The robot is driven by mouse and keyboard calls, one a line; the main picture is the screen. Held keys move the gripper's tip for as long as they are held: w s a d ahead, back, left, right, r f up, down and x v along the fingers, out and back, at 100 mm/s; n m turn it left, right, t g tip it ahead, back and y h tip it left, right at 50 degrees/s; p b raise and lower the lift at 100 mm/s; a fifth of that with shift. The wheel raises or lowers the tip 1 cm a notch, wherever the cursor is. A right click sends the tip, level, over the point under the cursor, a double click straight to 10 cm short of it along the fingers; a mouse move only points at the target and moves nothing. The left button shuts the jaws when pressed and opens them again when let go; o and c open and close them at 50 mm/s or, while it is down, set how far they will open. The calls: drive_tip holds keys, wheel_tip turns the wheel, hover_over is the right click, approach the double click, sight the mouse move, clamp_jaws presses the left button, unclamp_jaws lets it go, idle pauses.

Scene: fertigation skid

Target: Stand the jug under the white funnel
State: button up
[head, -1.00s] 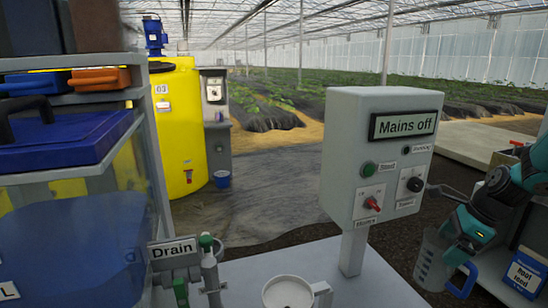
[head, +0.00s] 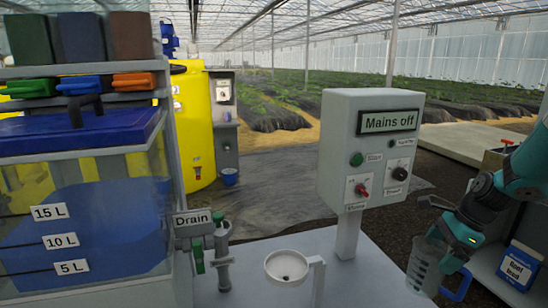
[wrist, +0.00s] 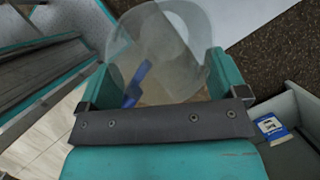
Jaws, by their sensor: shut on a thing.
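The jug (head: 423,266) is a clear measuring jug with a blue handle (head: 457,283). My gripper (head: 444,236) is shut on its upper part and holds it nearly upright at the right of the head view. In the wrist view the clear jug (wrist: 160,45) sits between the two teal fingers of my gripper (wrist: 158,82). The white funnel (head: 287,267) is a shallow round cup on a bracket, over the pale bench in the lower middle of the head view. The jug is well to the right of the funnel, with the control box post between them. The jug looks empty.
A grey control box (head: 370,150) reading "Mains off" stands on a post right of the funnel. A blue-filled tank (head: 85,225) and a Drain valve (head: 222,255) are at left. A blue-labelled container (head: 519,267) sits on a shelf at right.

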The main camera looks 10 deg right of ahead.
drive_tip(key=a+f+n+g+h+p, duration=0.2)
drive_tip(key=a+f+n+g+p, duration=0.1)
drive_tip(key=a+n, duration=0.7)
drive_tip(key=a+f+n+g+h+p, duration=0.2)
drive_tip(key=a+f+n+g+p, duration=0.1)
drive_tip(key=a+n, duration=0.8)
drive_tip(key=shift+s+a+f+n+g+p, duration=0.3)
drive_tip(key=shift+s+f+n+p, duration=0.1)
drive_tip(key=shift+n, duration=0.6)
